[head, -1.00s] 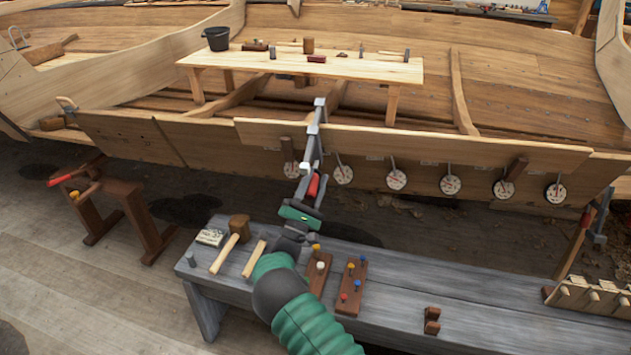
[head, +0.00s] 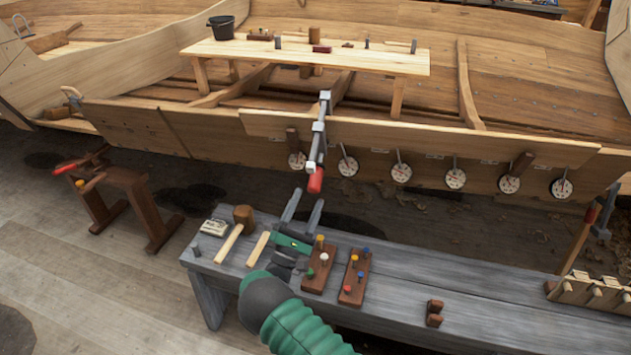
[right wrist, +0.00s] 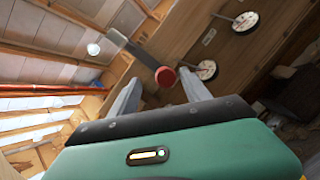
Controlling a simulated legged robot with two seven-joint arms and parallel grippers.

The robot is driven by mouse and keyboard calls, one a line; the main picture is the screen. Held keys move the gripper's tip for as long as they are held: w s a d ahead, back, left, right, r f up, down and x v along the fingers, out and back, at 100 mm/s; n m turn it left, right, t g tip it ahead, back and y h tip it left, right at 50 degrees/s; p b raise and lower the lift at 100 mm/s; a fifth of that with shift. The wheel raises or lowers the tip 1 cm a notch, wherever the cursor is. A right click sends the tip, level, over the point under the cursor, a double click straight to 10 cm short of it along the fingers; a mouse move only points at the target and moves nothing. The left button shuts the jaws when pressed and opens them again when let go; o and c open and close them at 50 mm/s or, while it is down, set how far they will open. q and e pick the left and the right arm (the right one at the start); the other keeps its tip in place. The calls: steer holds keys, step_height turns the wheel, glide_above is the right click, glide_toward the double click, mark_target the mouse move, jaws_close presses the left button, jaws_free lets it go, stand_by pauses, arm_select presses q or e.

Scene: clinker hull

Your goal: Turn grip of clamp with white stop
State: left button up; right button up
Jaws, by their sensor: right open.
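A grey bar clamp (head: 318,135) stands on the upper edge of the hull plank, its red grip (head: 316,181) at the lower near end. A pale block (head: 311,167) sits just above the grip; I cannot tell whether it is the white stop. My right gripper (head: 308,199) is open and empty, below and in front of the grip. In the right wrist view the red grip (right wrist: 165,77) shows end-on beyond the open fingers (right wrist: 158,80), apart from them. A small white round thing (right wrist: 93,49) shows there too, unclear what. My left gripper is out of view.
A grey bench (head: 400,280) below my arm holds a mallet (head: 243,220) and peg blocks (head: 355,275). Several round white dials (head: 401,172) line the plank.

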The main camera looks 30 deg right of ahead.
steer(key=v, duration=0.7)
steer(key=shift+a+f, duration=0.2)
steer(key=shift+f, duration=0.05)
stand_by(0.6)
